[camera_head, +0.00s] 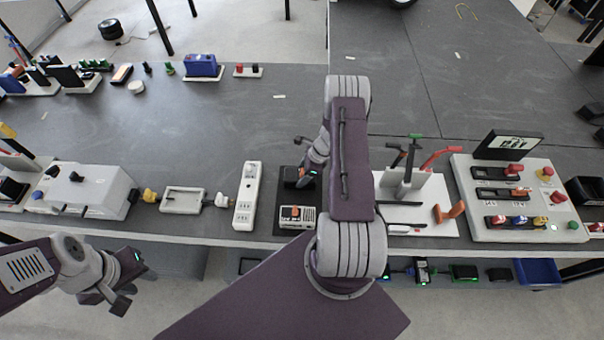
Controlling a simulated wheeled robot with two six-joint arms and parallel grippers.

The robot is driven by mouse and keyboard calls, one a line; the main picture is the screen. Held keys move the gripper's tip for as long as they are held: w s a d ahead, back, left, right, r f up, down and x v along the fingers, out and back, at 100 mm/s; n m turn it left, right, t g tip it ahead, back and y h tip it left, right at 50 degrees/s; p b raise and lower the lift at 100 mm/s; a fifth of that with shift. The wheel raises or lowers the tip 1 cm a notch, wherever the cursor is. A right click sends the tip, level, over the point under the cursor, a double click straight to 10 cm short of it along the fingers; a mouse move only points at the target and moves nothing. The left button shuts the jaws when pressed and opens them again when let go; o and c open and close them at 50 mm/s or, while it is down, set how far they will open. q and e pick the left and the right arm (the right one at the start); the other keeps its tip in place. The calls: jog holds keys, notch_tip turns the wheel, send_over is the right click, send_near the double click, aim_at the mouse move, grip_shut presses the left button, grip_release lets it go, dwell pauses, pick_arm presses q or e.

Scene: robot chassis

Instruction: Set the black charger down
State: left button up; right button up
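A small black block (292,174), which looks like the black charger, is at the upper part of a dark mat (285,228) near the table's front edge. My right gripper (304,181) reaches down at this block from above. Its fingers are small and partly merge with the dark block, so I cannot tell whether they are shut on it, or whether the block touches the mat. My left gripper (130,285) hangs in front of the table at the lower left, empty, with its fingers apart.
A black-and-white device with an orange part (297,214) sits on the mat's lower part. A white power strip (247,196) lies to the left. A white tool stand (415,200) and a white switch panel (515,205) are to the right. The table's middle left is clear.

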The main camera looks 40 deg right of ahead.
jog(key=o, duration=0.4)
